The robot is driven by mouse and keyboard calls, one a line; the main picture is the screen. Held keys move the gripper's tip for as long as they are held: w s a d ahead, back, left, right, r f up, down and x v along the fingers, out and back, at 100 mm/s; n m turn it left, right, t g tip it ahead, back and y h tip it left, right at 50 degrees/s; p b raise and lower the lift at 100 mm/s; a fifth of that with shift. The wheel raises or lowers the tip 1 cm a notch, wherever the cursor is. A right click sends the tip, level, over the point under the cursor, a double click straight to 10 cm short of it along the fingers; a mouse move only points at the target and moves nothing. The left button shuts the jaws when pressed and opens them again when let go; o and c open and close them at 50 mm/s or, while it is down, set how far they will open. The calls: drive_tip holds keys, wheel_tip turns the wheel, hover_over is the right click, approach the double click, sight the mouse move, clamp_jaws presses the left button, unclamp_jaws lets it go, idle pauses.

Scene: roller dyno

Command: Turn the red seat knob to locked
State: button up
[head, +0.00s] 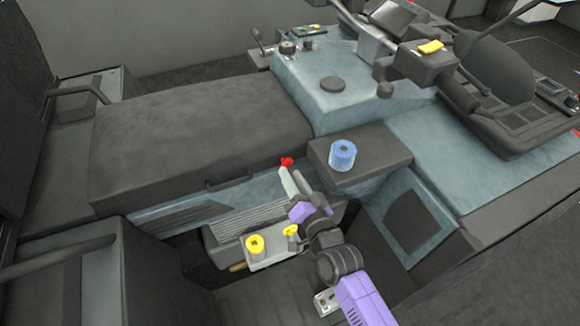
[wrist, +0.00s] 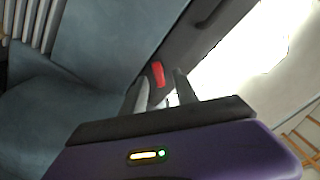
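The red seat knob (head: 287,161) is small and sits on the side of the dark seat, below its cushion edge, in the head view. In the wrist view the red knob (wrist: 158,74) is a short upright shape on a dark panel, just beyond the fingertips. My gripper (head: 290,178) reaches up to the knob from below in the head view. In the wrist view my gripper (wrist: 161,90) has its two fingers apart, with the knob showing in the gap between them. I cannot tell whether either finger touches the knob.
A blue cylinder (head: 342,156) stands on a dark pad (head: 375,158) right of the knob. A tray (head: 275,253) with a yellow cylinder (head: 255,246) lies below my gripper. The long dark seat cushion (head: 195,140) extends to the left.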

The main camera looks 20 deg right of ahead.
drive_tip(key=shift+w, duration=1.25)
clamp_jaws()
drive_tip(key=shift+a, duration=0.1)
